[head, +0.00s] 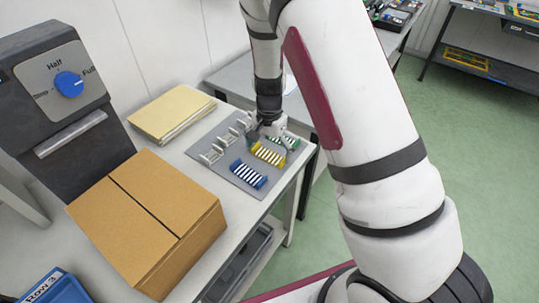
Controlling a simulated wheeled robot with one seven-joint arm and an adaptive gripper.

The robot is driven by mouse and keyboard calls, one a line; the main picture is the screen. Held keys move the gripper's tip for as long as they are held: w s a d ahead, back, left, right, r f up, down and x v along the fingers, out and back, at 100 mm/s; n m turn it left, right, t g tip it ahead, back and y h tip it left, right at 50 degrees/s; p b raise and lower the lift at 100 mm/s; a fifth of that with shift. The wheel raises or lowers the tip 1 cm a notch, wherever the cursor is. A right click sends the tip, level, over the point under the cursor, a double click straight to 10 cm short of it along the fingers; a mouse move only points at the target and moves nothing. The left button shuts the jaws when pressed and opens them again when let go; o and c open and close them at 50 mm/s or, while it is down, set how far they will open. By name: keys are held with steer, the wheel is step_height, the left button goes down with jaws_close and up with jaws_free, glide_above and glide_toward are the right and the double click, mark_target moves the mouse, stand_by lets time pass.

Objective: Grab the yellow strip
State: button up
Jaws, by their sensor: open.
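The yellow strip (267,154), with white and dark bands, lies on a grey mat (222,172) on the table. A blue strip (248,174) lies in front of it, and a green strip (288,141) lies behind it. My gripper (258,134) is open, pointing down just behind the yellow strip's left end. From this view I cannot tell its height above the mat or whether it touches anything. The fingertips are small and partly hidden against the strips and the racks.
Several pale grey racks (212,157) stand on the mat left of the strips. A brown box (150,215), a stack of tan sheets (172,112) and a dark machine with a blue knob (68,83) stand to the left. A blue bin (60,290) is at the bottom left.

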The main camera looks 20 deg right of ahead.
steer(key=c, duration=0.5)
